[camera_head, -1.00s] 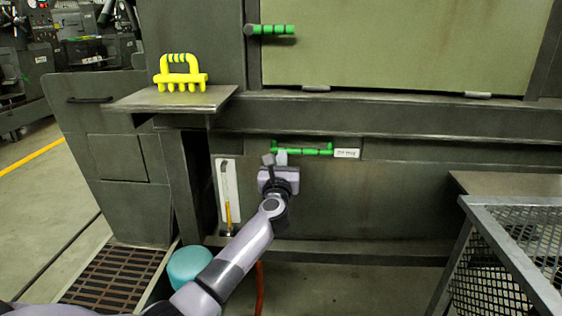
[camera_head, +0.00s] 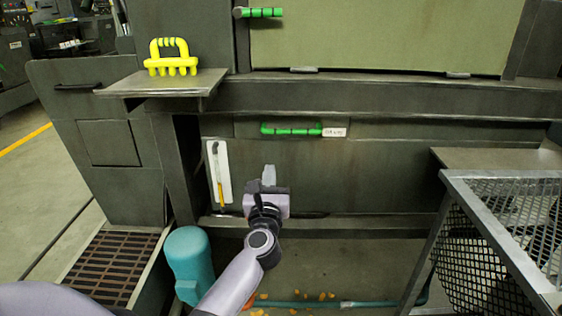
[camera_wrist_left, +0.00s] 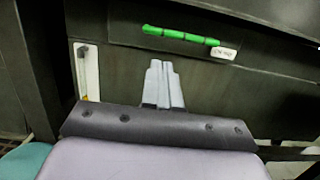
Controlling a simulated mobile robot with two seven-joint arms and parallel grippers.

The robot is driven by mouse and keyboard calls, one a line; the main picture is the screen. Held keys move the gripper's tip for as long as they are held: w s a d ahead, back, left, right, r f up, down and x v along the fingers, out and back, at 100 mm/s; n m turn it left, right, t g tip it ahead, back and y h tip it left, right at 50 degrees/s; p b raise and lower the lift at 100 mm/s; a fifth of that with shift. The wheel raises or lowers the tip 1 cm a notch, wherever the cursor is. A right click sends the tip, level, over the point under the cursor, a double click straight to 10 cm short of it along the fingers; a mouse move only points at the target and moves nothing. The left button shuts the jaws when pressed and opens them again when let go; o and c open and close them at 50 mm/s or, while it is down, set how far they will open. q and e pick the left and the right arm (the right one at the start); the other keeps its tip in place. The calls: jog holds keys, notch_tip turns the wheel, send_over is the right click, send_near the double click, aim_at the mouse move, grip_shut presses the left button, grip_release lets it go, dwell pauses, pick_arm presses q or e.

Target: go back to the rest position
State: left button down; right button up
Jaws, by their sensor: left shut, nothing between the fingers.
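My left gripper (camera_head: 269,174) is in the middle of the head view, in front of the dark lower panel of the machine. Its fingers are together and empty. In the left wrist view my left gripper (camera_wrist_left: 163,84) shows closed fingers pointing at the panel. A green bar handle (camera_head: 291,130) with a small white label (camera_head: 334,132) beside it sits above and apart from the fingertips. The handle also shows in the left wrist view (camera_wrist_left: 180,36). My right gripper is in neither view.
A yellow handled tool (camera_head: 172,58) stands on a small metal shelf (camera_head: 160,84) at the upper left. A mesh-sided cart (camera_head: 500,181) stands at the right. A teal cylinder (camera_head: 190,258) and a floor grate (camera_head: 112,262) are at the lower left. Orange bits (camera_head: 322,296) lie on the floor.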

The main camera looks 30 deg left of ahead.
pick_arm(q)
jog(key=s+d+f+m+t+h, duration=0.1)
jog(key=s+d+f+m+h, duration=0.15)
jog(key=d+m+h, duration=0.45)
jog(key=s+d+f+m+h, duration=0.15)
jog(key=s+d+m, duration=0.25)
jog(key=m, duration=0.8)
jog(key=s+d+f+m+t+h, duration=0.1)
jog(key=s+d+f+m+h, duration=0.15)
jog(key=d+m+h, duration=0.45)
jog(key=s+d+f+m+g, duration=0.3)
jog(key=s+f+m+g, duration=0.6)
jog(key=s+m, duration=0.7)
jog(key=a+r+m+y+p, duration=0.1)
jog(key=a+r+p, duration=0.1)
jog(key=r+p, duration=0.4)
jog(key=s+a+r+m+y+p, duration=0.1)
jog(key=r+p, duration=0.5)
jog(key=p, duration=1.1)
jog(key=shift+s+a+r+m+y+p, duration=0.35)
jog(key=shift+a+y, duration=0.1)
jog(key=shift+a, duration=0.7)
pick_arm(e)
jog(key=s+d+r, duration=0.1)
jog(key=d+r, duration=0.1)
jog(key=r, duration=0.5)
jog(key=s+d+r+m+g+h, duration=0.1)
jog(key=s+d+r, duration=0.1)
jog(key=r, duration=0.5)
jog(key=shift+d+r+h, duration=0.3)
